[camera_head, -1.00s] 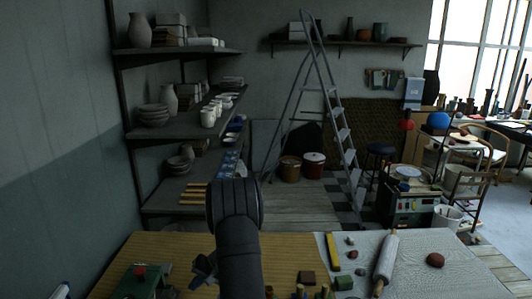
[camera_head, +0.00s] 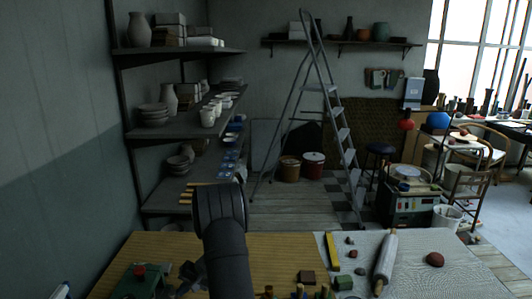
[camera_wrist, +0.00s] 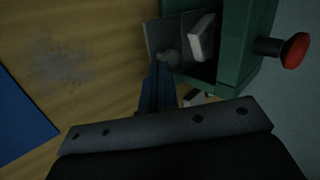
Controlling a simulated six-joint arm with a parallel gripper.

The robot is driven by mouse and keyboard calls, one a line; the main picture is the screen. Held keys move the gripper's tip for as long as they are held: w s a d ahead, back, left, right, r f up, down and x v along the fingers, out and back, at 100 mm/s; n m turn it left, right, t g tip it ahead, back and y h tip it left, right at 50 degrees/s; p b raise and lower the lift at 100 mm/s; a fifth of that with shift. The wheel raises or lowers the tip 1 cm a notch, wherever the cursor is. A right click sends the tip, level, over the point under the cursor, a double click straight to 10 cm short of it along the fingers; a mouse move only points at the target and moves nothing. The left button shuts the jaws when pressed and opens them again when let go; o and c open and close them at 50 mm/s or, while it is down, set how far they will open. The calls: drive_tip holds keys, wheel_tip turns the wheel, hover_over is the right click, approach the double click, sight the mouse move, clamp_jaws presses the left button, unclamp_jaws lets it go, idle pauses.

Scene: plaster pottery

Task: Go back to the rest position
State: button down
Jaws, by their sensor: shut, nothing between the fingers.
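My arm stands over the near-left part of the wooden table (camera_head: 250,250) in the head view. My gripper (camera_head: 190,272) shows only partly there, small and dark, left of my arm and right of a green box. In the wrist view my gripper (camera_wrist: 160,68) is shut, its thin fingers together with nothing between them. Its tips point toward a grey plate at the opening of the green box (camera_wrist: 238,45); I cannot tell whether they touch. The box has a red knob (camera_wrist: 295,50) and a pale block (camera_wrist: 201,40) at its opening.
A yellow bar (camera_head: 333,250), a rolling pin (camera_head: 385,262) and a reddish-brown lump (camera_head: 435,260) lie on the table's right part. Small blocks and pegs stand at the near edge. A blue flat piece (camera_wrist: 20,115) lies at left in the wrist view. The table's middle left is clear.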

drive_tip(key=d, duration=0.2)
drive_tip(key=d+r, duration=0.1)
drive_tip(key=shift+w+d+r, duration=0.1)
drive_tip(key=shift+w+d, duration=0.05)
drive_tip(key=shift+w, duration=0.2)
drive_tip(key=s+v, duration=0.1)
drive_tip(key=v, duration=0.9)
drive_tip(key=x, duration=1.1)
drive_tip(key=shift+w, duration=0.4)
drive_tip(key=a, duration=0.3)
drive_tip(key=shift+s+a+f, duration=0.25)
drive_tip(key=shift+a, duration=0.05)
drive_tip(key=d, duration=1.6)
drive_tip(key=shift+w+d+r, duration=0.2)
drive_tip(key=shift+w+r, duration=0.1)
drive_tip(key=v, duration=1)
drive_tip(key=s+a+f+n+g+h, duration=0.1)
drive_tip(key=s+a+f+n+h, duration=0.1)
drive_tip(key=s+f+n+h, duration=0.1)
drive_tip(key=shift+s+f+n+h, duration=0.2)
drive_tip(key=shift+f+n+h, duration=0.75)
drive_tip(key=shift+n, duration=0.95)
drive_tip(key=shift+a+r, duration=0.15)
drive_tip(key=shift+r, duration=0.05)
